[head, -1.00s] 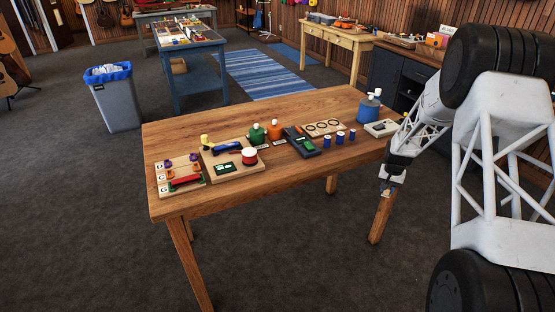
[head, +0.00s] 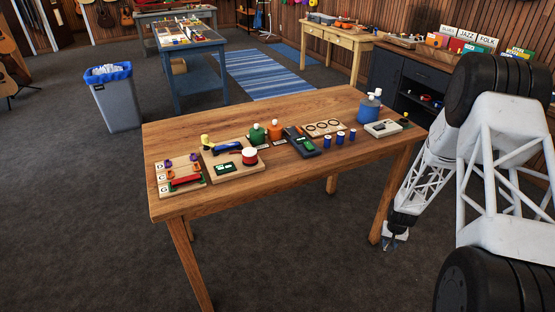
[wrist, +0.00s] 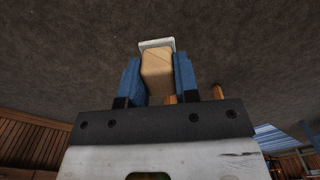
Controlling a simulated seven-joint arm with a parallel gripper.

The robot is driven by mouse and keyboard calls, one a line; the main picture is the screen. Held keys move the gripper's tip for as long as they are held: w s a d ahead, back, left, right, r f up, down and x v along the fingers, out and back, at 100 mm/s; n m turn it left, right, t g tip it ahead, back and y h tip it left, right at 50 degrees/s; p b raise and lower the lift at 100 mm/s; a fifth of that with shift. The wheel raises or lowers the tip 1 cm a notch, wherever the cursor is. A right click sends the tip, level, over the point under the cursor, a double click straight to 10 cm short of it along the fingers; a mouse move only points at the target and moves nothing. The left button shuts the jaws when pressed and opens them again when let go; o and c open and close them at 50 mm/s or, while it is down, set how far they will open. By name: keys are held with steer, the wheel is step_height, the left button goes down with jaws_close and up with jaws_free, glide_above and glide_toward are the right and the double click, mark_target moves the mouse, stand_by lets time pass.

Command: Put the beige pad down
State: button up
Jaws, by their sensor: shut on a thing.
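My gripper (head: 388,243) hangs low in the head view, beside the table's right front leg and below the tabletop. In the wrist view its two blue fingers (wrist: 157,62) are shut on the beige pad (wrist: 157,78), a tan block with a pale piece at its far end. Only dark floor shows beyond the pad. In the head view the pad is too small to make out at the gripper.
The wooden table (head: 250,200) carries boards, bottles, blue cylinders (head: 339,137) and a blue canister (head: 369,108). Its front strip is bare. A grey bin (head: 118,105) stands on the floor at left. A dark cabinet (head: 395,75) stands behind the table's right end.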

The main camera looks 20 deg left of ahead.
steer(key=s+a+r+n, duration=0.3)
steer(key=a+r, duration=0.9)
steer(key=a, duration=0.1)
steer(key=s+a+r+n, duration=0.2)
steer(key=s+a+r, duration=0.1)
steer(key=a+r, duration=0.8)
steer(key=s+a+r+n, duration=0.3)
steer(key=a+r, duration=0.9)
steer(key=a, duration=0.5)
steer(key=shift+s+r+n, duration=0.3)
steer(key=shift+s+r, duration=0.05)
steer(key=shift+s, duration=0.25)
steer(key=shift+w+a, duration=0.1)
steer(key=shift+a, duration=0.05)
glide_above(277, 159)
steer(key=shift+w+f, duration=0.2)
steer(key=shift+f, duration=0.6)
steer(key=shift+f, duration=1.75)
